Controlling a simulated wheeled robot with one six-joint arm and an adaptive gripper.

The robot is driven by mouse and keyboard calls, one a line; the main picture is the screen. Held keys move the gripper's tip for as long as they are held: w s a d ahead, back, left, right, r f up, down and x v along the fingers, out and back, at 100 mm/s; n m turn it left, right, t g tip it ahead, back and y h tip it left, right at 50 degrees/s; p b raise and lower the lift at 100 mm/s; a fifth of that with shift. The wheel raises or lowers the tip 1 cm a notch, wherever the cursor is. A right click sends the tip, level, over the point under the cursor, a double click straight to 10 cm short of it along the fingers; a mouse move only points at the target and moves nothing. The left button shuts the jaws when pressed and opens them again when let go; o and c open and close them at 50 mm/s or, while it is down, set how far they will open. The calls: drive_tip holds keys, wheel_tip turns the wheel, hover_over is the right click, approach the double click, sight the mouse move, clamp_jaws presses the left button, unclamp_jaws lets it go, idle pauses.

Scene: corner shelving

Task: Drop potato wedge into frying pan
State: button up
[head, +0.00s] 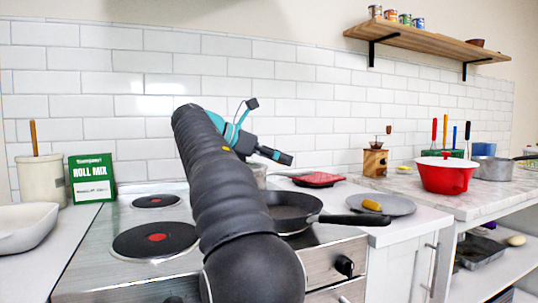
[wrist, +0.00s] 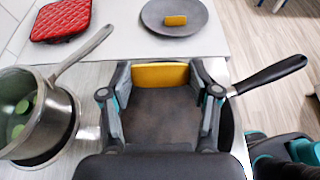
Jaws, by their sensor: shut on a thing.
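My gripper (wrist: 160,74) is shut on a yellow potato wedge (wrist: 160,76), held crosswise between its two fingertips in the wrist view. The dark frying pan (wrist: 160,115) lies below the gripper, and its black handle (wrist: 268,75) points to the upper right. In the head view the frying pan (head: 292,207) is on the stove, partly hidden by my arm. The held wedge cannot be made out in the head view. A second potato wedge (wrist: 176,20) lies on a grey plate (wrist: 205,14) beyond the pan; it also shows in the head view (head: 372,205).
A metal saucepan (wrist: 68,105) with green pieces stands left of the pan in the wrist view. A red pot holder (head: 318,180) lies behind the plate. A red pot (head: 448,177) stands farther right. A green Roll Mix box (head: 91,178) stands left of the stove.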

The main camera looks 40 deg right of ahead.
drive_tip(key=shift+s+f, duration=0.1)
drive_tip(key=shift+f, duration=2.65)
drive_tip(key=o, duration=0.9)
drive_tip(key=shift+o, duration=0.2)
drive_tip(key=v, duration=1.2)
